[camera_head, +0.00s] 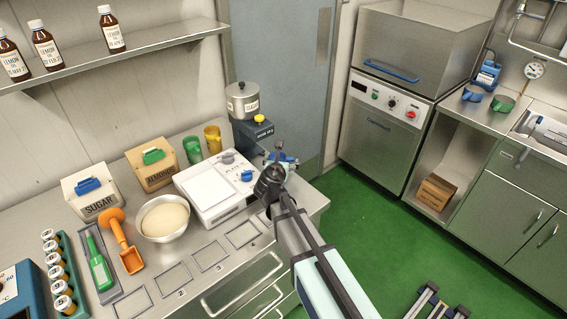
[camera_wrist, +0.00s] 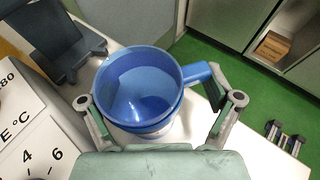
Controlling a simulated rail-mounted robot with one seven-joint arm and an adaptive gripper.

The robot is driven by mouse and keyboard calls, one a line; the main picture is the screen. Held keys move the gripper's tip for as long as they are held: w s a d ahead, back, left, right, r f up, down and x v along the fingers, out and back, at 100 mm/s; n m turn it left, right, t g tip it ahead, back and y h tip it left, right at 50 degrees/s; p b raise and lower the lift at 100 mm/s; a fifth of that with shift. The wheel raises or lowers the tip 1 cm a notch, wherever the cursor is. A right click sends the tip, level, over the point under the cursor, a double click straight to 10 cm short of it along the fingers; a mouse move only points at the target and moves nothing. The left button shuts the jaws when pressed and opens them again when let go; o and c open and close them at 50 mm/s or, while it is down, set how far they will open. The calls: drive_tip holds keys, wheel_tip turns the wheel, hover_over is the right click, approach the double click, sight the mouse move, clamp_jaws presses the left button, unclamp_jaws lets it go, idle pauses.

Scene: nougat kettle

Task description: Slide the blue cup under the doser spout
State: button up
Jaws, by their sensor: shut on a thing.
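The blue cup (camera_wrist: 140,92) is upright and looks empty in the wrist view, its handle pointing right. My gripper (camera_wrist: 160,112) is shut on it, one finger on each side. In the head view the cup (camera_head: 286,158) is a small blue patch, mostly hidden by my gripper (camera_head: 275,165). The doser (camera_head: 254,131) is a grey-blue body with a silver hopper (camera_head: 242,100) and a yellow knob, at the counter's back right corner. Its dark lower part (camera_wrist: 68,42) shows left of the cup in the wrist view, apart from it. The spout cannot be made out clearly.
A white scale (camera_head: 212,188) stands left of my gripper. Green (camera_head: 192,148) and yellow (camera_head: 213,139) cups stand left of the doser. A bowl (camera_head: 163,217) and bins are farther left. The counter's right edge is close to the cup, with green floor beyond.

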drive_tip(key=shift+w+a+r, duration=0.3)
drive_tip(key=shift+w+a, duration=0.45)
drive_tip(key=shift+w, duration=0.1)
drive_tip(key=shift+w+a+f, duration=0.2)
drive_tip(key=shift+a, duration=0.2)
drive_tip(key=shift+w+a+f, duration=0.15)
drive_tip(key=shift+a, duration=0.05)
